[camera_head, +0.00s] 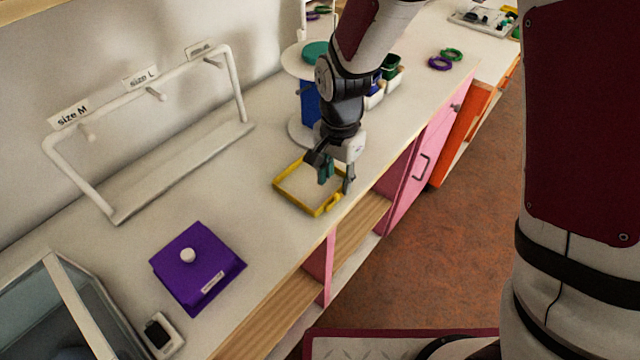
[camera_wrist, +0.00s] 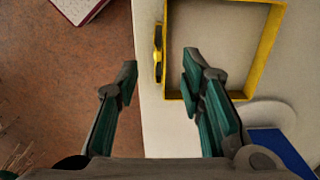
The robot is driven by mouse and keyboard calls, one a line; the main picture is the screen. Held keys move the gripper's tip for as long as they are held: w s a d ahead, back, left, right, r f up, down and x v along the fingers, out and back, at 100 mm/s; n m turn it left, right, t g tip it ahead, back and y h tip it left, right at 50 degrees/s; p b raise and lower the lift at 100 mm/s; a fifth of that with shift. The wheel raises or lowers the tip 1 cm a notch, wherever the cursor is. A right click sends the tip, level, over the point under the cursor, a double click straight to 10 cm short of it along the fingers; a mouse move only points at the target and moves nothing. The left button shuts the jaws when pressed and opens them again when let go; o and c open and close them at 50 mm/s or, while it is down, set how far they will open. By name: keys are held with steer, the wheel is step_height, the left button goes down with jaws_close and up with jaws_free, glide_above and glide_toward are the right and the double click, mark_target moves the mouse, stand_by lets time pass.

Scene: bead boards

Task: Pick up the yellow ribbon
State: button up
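A thin yellow square frame (camera_head: 283,201) lies on the white counter, near its front edge; it also shows in the wrist view (camera_wrist: 224,96). A small yellow piece (camera_wrist: 158,52) with dark parts sits along the frame's counter-edge side. I cannot tell whether it is a ribbon or a handle of the frame; no other clear yellow ribbon shows. My gripper (camera_head: 338,184) is over the frame's front side, pointing down. In the wrist view its two teal-padded fingers (camera_wrist: 160,64) are apart and empty, with the small piece between them in the picture. I cannot tell the height.
A round stand (camera_head: 300,131) with a blue panel is behind my gripper. A purple box (camera_head: 205,275) with a white knob and a white rack (camera_head: 182,170) stand to the left. Purple and green rings (camera_head: 440,63) lie farther right. The counter's front edge is close.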

mark_target(334, 197)
steer(key=shift+s+a+f+p, duration=0.1)
steer(key=shift+f+p, duration=0.1)
steer(key=shift+f, duration=1.2)
steer(key=shift+s+f+p, duration=0.1)
steer(key=shift+f+p, duration=0.1)
steer(key=shift+f, duration=1.15)
jaws_close()
